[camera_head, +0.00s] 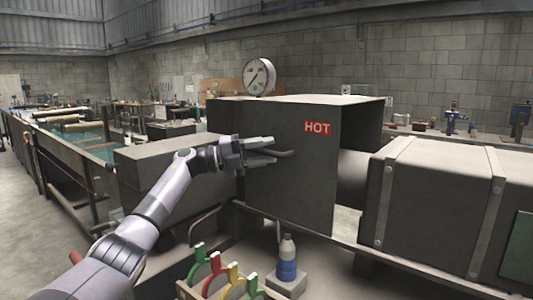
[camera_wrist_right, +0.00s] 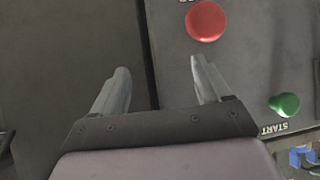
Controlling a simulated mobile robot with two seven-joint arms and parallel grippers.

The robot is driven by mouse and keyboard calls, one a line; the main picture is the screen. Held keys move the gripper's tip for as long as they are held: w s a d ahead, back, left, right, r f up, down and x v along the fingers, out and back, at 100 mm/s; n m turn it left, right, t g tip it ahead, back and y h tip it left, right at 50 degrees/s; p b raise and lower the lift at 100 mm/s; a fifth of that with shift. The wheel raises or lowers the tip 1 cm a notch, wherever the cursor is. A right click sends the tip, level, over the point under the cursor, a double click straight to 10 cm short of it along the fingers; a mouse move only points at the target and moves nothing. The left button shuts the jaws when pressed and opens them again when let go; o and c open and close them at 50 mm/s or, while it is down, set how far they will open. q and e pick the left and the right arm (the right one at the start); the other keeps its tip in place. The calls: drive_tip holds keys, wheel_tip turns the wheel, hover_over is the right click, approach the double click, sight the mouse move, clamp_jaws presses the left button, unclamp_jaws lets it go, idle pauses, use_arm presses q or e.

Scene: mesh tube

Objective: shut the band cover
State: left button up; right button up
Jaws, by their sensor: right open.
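The band cover (camera_head: 290,185) is a dark grey box-like hood with a red HOT label, in the middle of the head view. A gap shows between its right side and the grey housing to the right, with a rounded barrel part (camera_head: 352,180) visible in it. My left gripper (camera_head: 270,148) is at the dark curved handle (camera_head: 285,154) on the cover's front face. The fingers overlap the handle, and I cannot tell whether they are closed on it. My right gripper (camera_wrist_right: 160,75) is open and empty in the right wrist view, over a dark panel.
A red button (camera_wrist_right: 205,20) and a green START button (camera_wrist_right: 285,104) are near the right gripper. The banded grey housing (camera_head: 440,205) stands at right. A round gauge (camera_head: 259,76) rises behind the cover. A bottle (camera_head: 287,262) and coloured-handled tools (camera_head: 232,280) stand below.

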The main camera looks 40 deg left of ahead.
use_arm(q)
drive_tip(key=shift+f, duration=0.1)
drive_tip(key=shift+d, duration=0.1)
drive_tip(key=shift+s+f, duration=0.1)
drive_tip(key=shift+s, duration=0.05)
drive_tip(key=b+v, duration=0.2)
drive_tip(key=v, duration=0.4)
drive_tip(key=shift+a, duration=0.25)
drive_tip(key=shift+s+a, duration=0.2)
drive_tip(key=shift+s, duration=0.1)
drive_tip(key=shift+s, duration=0.1)
